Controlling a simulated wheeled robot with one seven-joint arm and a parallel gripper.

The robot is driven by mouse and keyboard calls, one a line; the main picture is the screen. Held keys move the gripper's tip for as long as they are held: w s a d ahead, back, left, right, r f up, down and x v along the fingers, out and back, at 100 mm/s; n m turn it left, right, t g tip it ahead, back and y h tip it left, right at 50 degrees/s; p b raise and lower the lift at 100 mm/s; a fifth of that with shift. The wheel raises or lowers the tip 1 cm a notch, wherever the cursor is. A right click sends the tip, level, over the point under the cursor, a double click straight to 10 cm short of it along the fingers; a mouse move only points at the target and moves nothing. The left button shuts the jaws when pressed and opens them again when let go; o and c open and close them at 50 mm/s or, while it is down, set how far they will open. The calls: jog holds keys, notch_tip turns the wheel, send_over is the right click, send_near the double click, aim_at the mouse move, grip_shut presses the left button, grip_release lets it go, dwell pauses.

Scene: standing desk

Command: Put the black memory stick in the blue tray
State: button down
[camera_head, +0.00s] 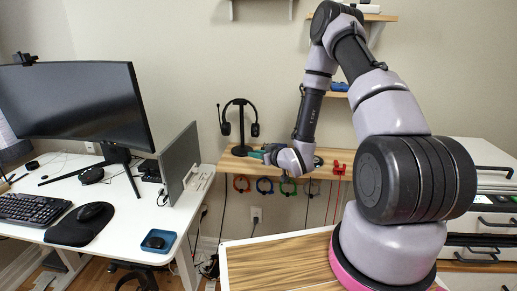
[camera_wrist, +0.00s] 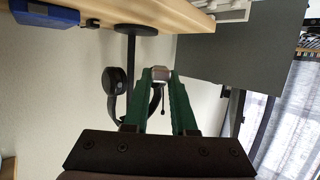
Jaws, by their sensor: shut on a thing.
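My gripper (camera_head: 262,155) is at the wall shelf, by the headset stand, pointing left. In the wrist view its green fingers (camera_wrist: 161,76) are shut on a small grey-silver thing (camera_wrist: 161,73). I cannot tell whether this is the black memory stick; no black stick shows clearly elsewhere. The blue tray (camera_head: 147,247) lies on the white desk's front right corner, left of and lower than my gripper. A dark shape shows inside it, too small to name.
The desk (camera_head: 110,253) holds a monitor (camera_head: 75,100), keyboard (camera_head: 32,208), mouse (camera_head: 91,211) and an upright grey panel (camera_head: 178,163) near its right edge. A headset stand (camera_head: 240,125) rises from the wooden shelf (camera_head: 232,164). A blue object (camera_wrist: 45,14) shows in the wrist view.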

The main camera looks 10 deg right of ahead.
jog(key=s+a, duration=0.3)
jog(key=s, duration=0.6)
jog(key=w+d+r+m+h, duration=0.2)
jog(key=w+d+r+h, duration=0.1)
jog(key=d, duration=0.4)
jog(key=w+d+r+m+t+h, duration=0.1)
jog(key=w+d+r+m+h, duration=0.2)
jog(key=d, duration=0.5)
notch_tip(320, 180, up, 3)
jog(key=shift+w+d+f+t+h, duration=0.15)
jog(key=shift+w+d+t+h, duration=0.15)
jog(key=shift+w, duration=0.25)
